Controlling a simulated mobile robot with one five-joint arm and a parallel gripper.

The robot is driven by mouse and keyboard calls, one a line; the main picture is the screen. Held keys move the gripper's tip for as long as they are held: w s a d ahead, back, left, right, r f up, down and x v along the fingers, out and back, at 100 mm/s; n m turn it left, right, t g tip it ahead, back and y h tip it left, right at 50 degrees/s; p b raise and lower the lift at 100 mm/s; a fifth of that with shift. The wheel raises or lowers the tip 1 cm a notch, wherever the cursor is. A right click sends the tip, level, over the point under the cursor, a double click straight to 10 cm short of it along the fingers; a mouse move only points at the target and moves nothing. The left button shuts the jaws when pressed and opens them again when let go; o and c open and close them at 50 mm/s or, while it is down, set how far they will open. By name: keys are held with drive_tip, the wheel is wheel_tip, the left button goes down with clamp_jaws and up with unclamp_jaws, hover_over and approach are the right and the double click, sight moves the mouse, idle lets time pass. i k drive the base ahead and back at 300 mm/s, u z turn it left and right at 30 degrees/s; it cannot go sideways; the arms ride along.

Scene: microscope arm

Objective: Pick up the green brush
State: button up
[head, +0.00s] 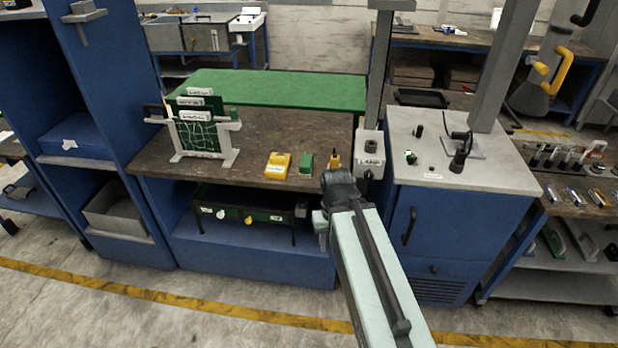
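A small green block-like thing (306,163), which may be the green brush, lies on the brown bench top (240,148) near its front edge. It is too small to make out bristles. My arm reaches up from the lower right, and its dark end joint is just in front of the bench edge, right of and below the green thing. My gripper (320,222) seems to be the pale part at that joint, apart from the green thing. Its fingers cannot be made out, nor whether it is open or shut.
A yellow block (278,165) lies just left of the green thing. A rack with green boards (197,132) stands at left. A grey-topped cabinet (455,165) is at right.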

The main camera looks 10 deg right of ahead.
sight(306, 164)
drive_tip(key=u, duration=0.15)
drive_tip(key=i, duration=0.8)
drive_tip(key=u, duration=0.9)
drive_tip(key=i, duration=0.95)
drive_tip(key=u, duration=0.05)
drive_tip(key=k, duration=0.65)
drive_tip(key=u, duration=0.2)
drive_tip(key=i, duration=0.65)
drive_tip(key=z, duration=0.05)
